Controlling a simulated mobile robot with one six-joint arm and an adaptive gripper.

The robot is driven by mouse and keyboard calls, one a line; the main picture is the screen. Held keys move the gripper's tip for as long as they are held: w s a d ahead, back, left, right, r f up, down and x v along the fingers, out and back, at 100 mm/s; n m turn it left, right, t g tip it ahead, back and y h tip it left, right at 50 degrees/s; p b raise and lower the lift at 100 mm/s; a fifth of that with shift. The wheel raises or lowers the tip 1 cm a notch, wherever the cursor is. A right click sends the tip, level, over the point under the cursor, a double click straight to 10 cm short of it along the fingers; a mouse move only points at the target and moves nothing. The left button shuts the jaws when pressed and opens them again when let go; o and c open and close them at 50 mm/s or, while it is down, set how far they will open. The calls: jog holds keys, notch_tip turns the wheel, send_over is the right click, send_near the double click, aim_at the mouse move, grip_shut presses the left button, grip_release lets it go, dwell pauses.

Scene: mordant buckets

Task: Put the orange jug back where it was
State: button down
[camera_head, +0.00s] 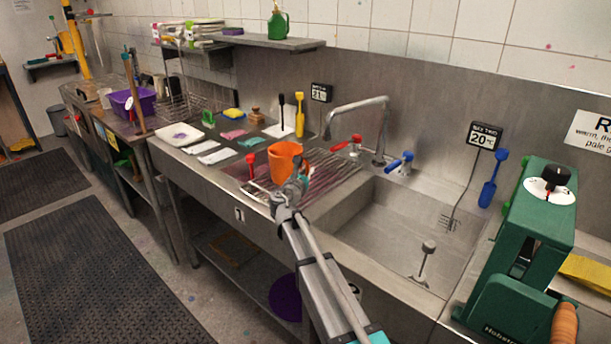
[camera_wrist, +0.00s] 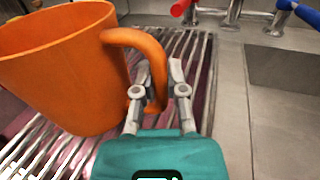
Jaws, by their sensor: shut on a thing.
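The orange jug (camera_head: 285,162) is upright over the wire rack (camera_head: 333,168) that covers the left basin of the sink. In the wrist view the jug (camera_wrist: 62,70) fills the left side, with its handle to the right. My gripper (camera_wrist: 160,80) is shut on the jug's handle, with one finger on each side of it. In the head view my gripper (camera_head: 297,187) reaches the jug from the front right. I cannot tell whether the jug's base touches the rack bars. Reddish-purple liquid or staining shows under the rack.
The right basin (camera_head: 400,230) is empty apart from a stopper (camera_head: 426,257). The tap (camera_head: 360,115), a red valve (camera_head: 350,144) and a blue valve (camera_head: 401,164) stand behind. A red-handled tool (camera_head: 252,166) is left of the jug. A green machine (camera_head: 530,240) stands right.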

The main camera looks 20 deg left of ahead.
jog(key=shift+f, duration=0.2)
jog(key=c, duration=0.7)
grip_release()
jog(key=shift+r, duration=0.1)
jog(key=shift+r, duration=0.2)
jog(key=s, duration=1.2)
jog(key=shift+a+f, duration=0.15)
jog(key=shift+a, duration=0.15)
